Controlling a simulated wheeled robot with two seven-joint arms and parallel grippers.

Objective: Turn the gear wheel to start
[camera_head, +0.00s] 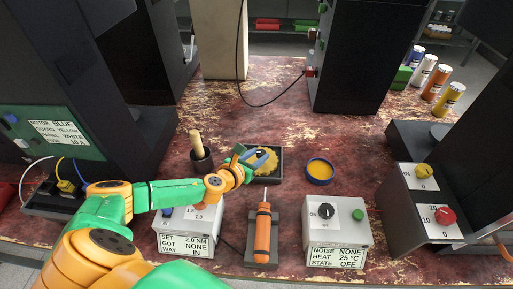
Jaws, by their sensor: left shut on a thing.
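A yellow gear wheel (266,160) sits at a dark, shallow tray (280,178) near the middle of the worn red bench. My left arm comes in from the lower left, and my left gripper (249,157) is shut on the gear wheel's left side. The blue fingers hide part of its rim. I cannot tell whether the wheel rests in the tray or is slightly raised. My right gripper is not in view.
A round yellow-filled dish (320,170) is right of the tray. A cup with a wooden handle (201,158) is left.

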